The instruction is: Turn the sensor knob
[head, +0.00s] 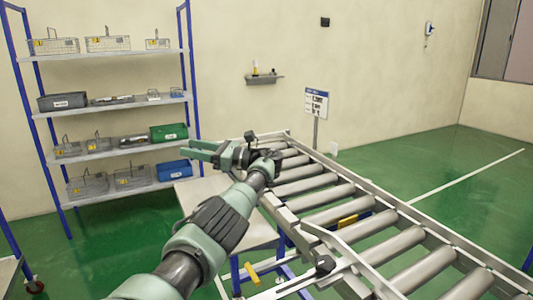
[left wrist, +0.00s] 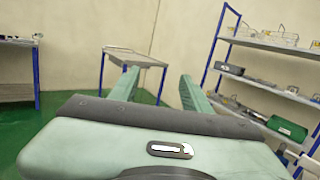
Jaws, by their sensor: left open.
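My left gripper (head: 199,149) is open and empty, its green fingers pointing left in the head view. It is left of the roller conveyor (head: 335,205), over or near a small grey table (head: 205,190). In the left wrist view its two fingers (left wrist: 157,80) stand apart with nothing between them. A dark knob-like part (head: 325,265) sits on the conveyor's near side rail. Another small dark part (head: 249,137) shows just behind my gripper at the conveyor's far end. I cannot tell which is the sensor knob. My right gripper is not in view.
A blue-post shelf (head: 110,98) with wire baskets, a green bin (head: 169,132) and a blue bin (head: 174,170) stands at the left wall. A sign (head: 316,103) stands behind the conveyor. The green floor (head: 430,165) on the right is free.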

